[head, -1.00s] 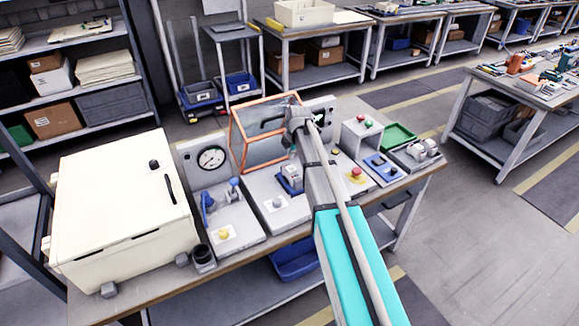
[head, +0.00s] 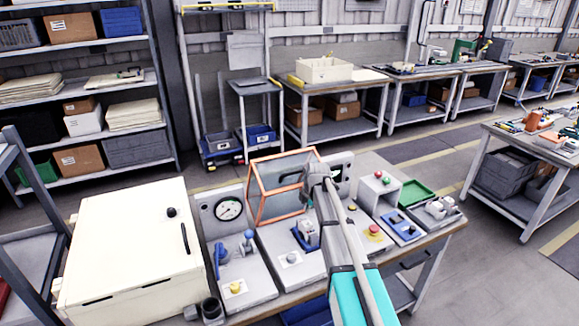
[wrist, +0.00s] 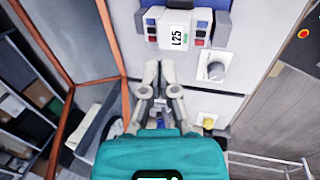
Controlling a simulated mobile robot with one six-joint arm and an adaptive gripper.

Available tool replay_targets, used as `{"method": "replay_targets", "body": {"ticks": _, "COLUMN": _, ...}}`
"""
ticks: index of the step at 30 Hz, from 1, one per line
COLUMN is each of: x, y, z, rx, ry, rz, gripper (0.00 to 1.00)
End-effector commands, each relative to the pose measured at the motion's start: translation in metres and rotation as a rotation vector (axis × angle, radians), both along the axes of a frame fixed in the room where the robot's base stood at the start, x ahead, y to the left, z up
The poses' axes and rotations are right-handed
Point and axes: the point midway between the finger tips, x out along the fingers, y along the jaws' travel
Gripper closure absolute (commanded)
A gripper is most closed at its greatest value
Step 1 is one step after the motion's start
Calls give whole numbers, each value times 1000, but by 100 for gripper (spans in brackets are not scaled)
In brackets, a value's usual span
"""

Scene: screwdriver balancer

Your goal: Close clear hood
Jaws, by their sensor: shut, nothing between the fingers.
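The clear hood (head: 283,187) has an orange frame and stands raised at the back of the middle station in the head view. Its orange frame (wrist: 115,42) and clear pane run down the left side of the wrist view. My gripper (wrist: 159,70) is shut and empty, with its fingertips together to the right of the orange frame. A blue and grey fixture (head: 305,233) sits on the station in front of the hood. The fixture, labelled L25, also shows beyond the fingertips in the wrist view (wrist: 180,32). In the head view my arm hides the fingers; contact with the hood cannot be told.
A cream cabinet (head: 130,245) fills the bench's left end, with a gauge panel (head: 228,210) next to it. To the right are a red button (head: 374,231), a blue switch block (head: 403,226) and a green tray (head: 414,192). The aisle floor on the right is clear.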

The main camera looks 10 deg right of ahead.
Motion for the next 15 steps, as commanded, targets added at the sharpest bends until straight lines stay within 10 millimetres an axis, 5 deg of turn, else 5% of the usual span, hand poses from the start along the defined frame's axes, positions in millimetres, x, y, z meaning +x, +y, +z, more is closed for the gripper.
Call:
{"method": "replay_targets", "body": {"ticks": 8, "x": -13, "y": 0, "z": 0, "rx": 13, "ry": 14, "rz": -66, "gripper": 100}}
{"method": "replay_targets", "body": {"ticks": 15, "x": -53, "y": 0, "z": -2, "rx": 53, "ry": 60, "rz": -296, "gripper": 100}}
